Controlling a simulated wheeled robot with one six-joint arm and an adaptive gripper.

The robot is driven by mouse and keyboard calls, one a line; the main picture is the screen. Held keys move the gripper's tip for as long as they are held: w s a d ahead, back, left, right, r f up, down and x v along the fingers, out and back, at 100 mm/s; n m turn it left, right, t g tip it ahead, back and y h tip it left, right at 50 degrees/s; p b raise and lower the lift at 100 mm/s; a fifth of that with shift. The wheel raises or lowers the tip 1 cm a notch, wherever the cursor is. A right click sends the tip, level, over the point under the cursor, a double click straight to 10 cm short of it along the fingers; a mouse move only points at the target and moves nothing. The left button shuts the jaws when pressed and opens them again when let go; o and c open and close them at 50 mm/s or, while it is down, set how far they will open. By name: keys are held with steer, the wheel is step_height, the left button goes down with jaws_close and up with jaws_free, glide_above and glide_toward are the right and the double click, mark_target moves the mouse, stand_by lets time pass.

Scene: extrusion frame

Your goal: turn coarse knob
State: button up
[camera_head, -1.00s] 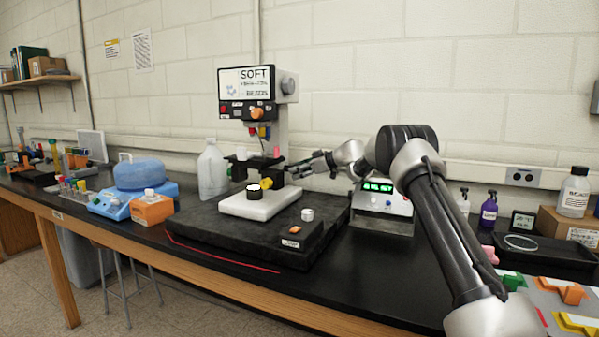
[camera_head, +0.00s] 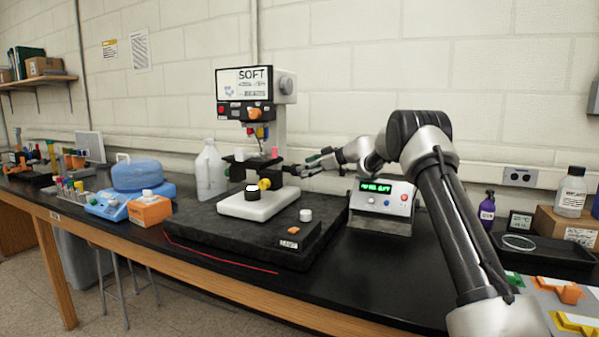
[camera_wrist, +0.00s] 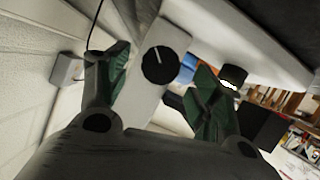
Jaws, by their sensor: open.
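A round black knob (camera_wrist: 161,64) with a white pointer line sits on a white column (camera_wrist: 145,97) in the wrist view. It appears between my two dark green fingertips, with space on both sides. My gripper (camera_wrist: 157,80) is open and empty; how far the fingertips are from the knob is hard to judge. In the head view my gripper (camera_head: 308,169) is at the right side of the bench instrument (camera_head: 281,124), near its stage. The knob's face cannot be made out in the head view.
The instrument stands on a black slab (camera_head: 200,235) with a white cap-like piece (camera_head: 305,215) on it. A control box (camera_head: 383,197) with a green display is below my arm. A jug (camera_head: 210,172) and an orange box (camera_head: 150,210) stand left.

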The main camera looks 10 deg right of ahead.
steer(key=v, duration=0.7)
stand_by(2.4)
steer(key=a+y, duration=0.1)
steer(key=a, duration=0.7)
steer(key=w+d+f+n+t+h, duration=0.1)
steer(key=d+f+n+t+h, duration=0.1)
steer(key=d+f+n+t, duration=0.3)
steer(key=shift+n+g, duration=0.6)
steer(key=shift+n, duration=0.1)
steer(key=w+a, duration=0.1)
steer(key=w, duration=0.1)
steer(key=w+a, duration=0.3)
steer(key=w, duration=0.1)
steer(key=shift+w+a+r, duration=0.1)
steer(key=shift+a+r, duration=0.1)
steer(key=shift+a, duration=0.2)
steer(key=shift+c, duration=0.4)
